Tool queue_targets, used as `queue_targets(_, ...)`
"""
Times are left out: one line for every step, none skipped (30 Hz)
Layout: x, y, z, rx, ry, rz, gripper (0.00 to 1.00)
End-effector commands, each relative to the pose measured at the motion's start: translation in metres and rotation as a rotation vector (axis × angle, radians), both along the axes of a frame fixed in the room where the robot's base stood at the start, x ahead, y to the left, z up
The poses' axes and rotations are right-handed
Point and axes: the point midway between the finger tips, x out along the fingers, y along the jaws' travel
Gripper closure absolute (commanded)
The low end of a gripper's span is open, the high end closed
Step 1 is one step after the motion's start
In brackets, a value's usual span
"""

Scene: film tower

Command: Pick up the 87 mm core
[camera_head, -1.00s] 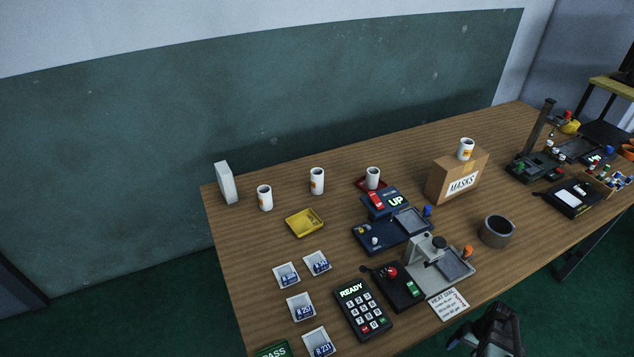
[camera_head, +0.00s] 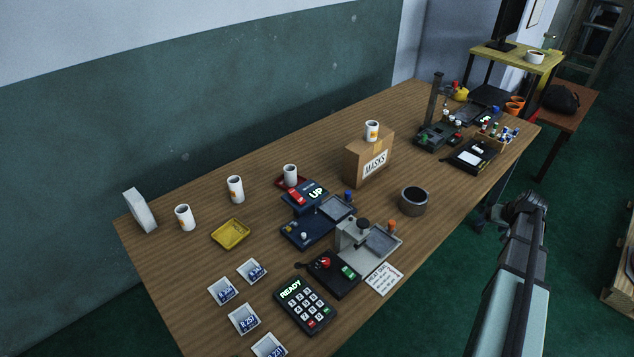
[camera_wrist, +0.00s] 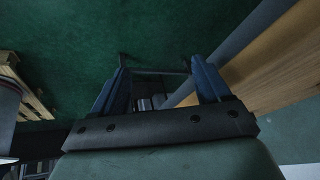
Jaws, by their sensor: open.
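Several white cylinders with orange labels, which may be the cores, stand in the head view. One (camera_head: 184,217) and another (camera_head: 235,189) stand on the table at the left. A third (camera_head: 290,175) is on a red dish behind the blue device. One more (camera_head: 372,131) stands on top of the cardboard MASKS box (camera_head: 367,160). I cannot read any size, so I cannot tell which is the 87 mm one. My gripper (camera_wrist: 162,78) is open and empty in the wrist view, over the green floor beside the table edge, away from the cylinders.
The wooden table (camera_head: 200,290) holds a yellow tray (camera_head: 231,234), a keypad reading READY (camera_head: 305,304), a blue device reading UP (camera_head: 318,215), a grey press (camera_head: 365,240) and a dark round cup (camera_head: 413,201). A black post stand (camera_head: 436,115) is at the far end.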

Motion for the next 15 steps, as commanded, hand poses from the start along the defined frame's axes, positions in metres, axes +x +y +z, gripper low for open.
queue_targets(0.011, -0.005, 0.015, -0.003, -0.044, -0.025, 0.24)
queue_targets(0.017, -0.007, 0.023, -0.004, -0.07, -0.041, 0.24)
queue_targets(0.027, -0.007, 0.035, -0.005, -0.109, -0.061, 0.24)
queue_targets(0.035, -0.006, 0.044, -0.006, -0.14, -0.074, 0.24)
queue_targets(0.044, -0.005, 0.053, -0.006, -0.174, -0.088, 0.24)
queue_targets(0.058, -0.001, 0.067, -0.006, -0.223, -0.104, 0.24)
queue_targets(0.069, 0.003, 0.077, -0.005, -0.258, -0.116, 0.24)
queue_targets(0.079, 0.007, 0.089, -0.003, -0.297, -0.127, 0.24)
queue_targets(0.093, 0.012, 0.105, 0.0, -0.348, -0.145, 0.24)
queue_targets(0.103, 0.017, 0.117, 0.005, -0.388, -0.157, 0.24)
queue_targets(0.113, 0.021, 0.129, 0.01, -0.427, -0.17, 0.24)
queue_targets(0.125, 0.027, 0.146, 0.017, -0.481, -0.188, 0.24)
queue_targets(0.133, 0.032, 0.158, 0.024, -0.518, -0.201, 0.24)
queue_targets(0.141, 0.036, 0.17, 0.033, -0.554, -0.213, 0.24)
queue_targets(0.15, 0.042, 0.185, 0.042, -0.6, -0.229, 0.24)
